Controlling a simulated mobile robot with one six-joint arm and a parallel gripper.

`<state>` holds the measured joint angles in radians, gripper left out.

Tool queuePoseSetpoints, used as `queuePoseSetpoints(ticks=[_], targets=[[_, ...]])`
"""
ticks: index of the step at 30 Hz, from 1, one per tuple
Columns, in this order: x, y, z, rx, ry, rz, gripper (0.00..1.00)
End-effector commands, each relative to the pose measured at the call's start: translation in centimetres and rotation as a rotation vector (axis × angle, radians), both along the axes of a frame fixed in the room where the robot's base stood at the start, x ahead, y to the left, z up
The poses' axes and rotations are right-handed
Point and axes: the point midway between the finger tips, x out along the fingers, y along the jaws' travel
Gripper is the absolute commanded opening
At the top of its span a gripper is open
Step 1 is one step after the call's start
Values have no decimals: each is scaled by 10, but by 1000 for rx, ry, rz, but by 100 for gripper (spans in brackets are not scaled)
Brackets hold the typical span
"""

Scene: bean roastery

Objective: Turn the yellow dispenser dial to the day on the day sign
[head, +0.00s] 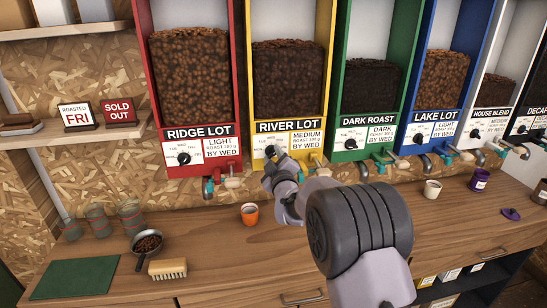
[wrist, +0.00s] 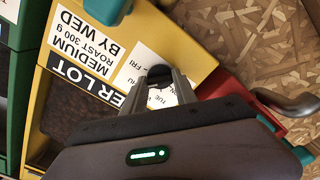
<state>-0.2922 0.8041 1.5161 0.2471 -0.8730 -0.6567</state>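The yellow dispenser (head: 327,78) is labelled RIVER LOT and holds dark beans. Its black dial (head: 270,151) sits on a white day plate on the front. In the wrist view the dial (wrist: 160,74) lies between the two fingertips of my gripper (wrist: 159,82), filling the gap, and the fingers look shut on it. My gripper (head: 271,158) reaches the dial from below in the head view. The fingers hide part of the plate, and I cannot read where the pointer stands. The day sign (head: 78,116) on the left shelf reads ROASTED FRI.
A SOLD OUT sign (head: 118,111) stands beside the day sign. The red dispenser (head: 187,172) is left of the yellow one, the green dispenser (head: 338,84) right. Spouts hang below.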

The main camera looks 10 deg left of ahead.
Motion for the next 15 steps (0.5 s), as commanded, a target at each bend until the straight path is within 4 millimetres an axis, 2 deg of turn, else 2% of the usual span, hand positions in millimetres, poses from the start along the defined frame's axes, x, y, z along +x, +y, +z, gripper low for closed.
queuePoseSetpoints(ticks=[1,3,4,15], targets=[[0,0,0,0,0,0,17],[0,0,0,0,0,0,3],[0,0,0,0,0,0,0],[0,0,-5,74,19,-1,0]])
